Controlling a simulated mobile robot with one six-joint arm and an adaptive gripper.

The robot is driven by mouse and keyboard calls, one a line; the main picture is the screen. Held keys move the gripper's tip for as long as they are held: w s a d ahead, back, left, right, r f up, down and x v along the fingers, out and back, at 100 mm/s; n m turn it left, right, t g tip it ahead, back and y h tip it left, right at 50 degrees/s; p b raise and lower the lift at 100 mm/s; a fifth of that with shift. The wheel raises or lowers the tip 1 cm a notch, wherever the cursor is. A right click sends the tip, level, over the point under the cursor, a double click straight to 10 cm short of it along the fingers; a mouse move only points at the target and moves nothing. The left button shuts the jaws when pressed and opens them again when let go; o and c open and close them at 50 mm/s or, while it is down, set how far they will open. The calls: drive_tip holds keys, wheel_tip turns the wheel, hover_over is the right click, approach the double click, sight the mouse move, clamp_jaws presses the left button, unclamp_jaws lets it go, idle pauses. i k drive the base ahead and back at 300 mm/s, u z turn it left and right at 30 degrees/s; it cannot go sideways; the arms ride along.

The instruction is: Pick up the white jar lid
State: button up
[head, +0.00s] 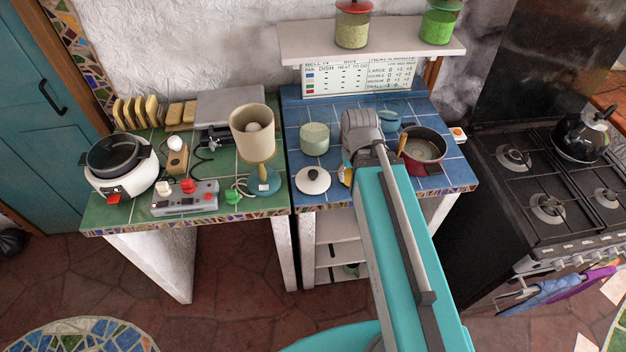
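The white jar lid (313,180) lies on the blue tiled counter (330,105), near its front left edge. It is round, off-white, with a small dark knob on top. A pale green-white jar (314,138) stands just behind it. My teal arm reaches up over the counter to the right of the lid, with a grey joint at its far end. My gripper's fingers are not visible; they may be hidden behind the arm. Nothing is seen touching the lid.
A small yellow and blue item (345,175), partly hidden by my arm, is right of the lid. A dark red pot (424,147) and a blue cup (388,120) stand farther right. A beige lamp (253,133) stands left on the green counter. A shelf (380,42) overhangs the back.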

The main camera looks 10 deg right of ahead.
sight(311, 180)
drive_tip(key=z, duration=0.3)
drive_tip(key=k, duration=1.25)
drive_tip(key=u, duration=0.4)
drive_tip(key=i, duration=1)
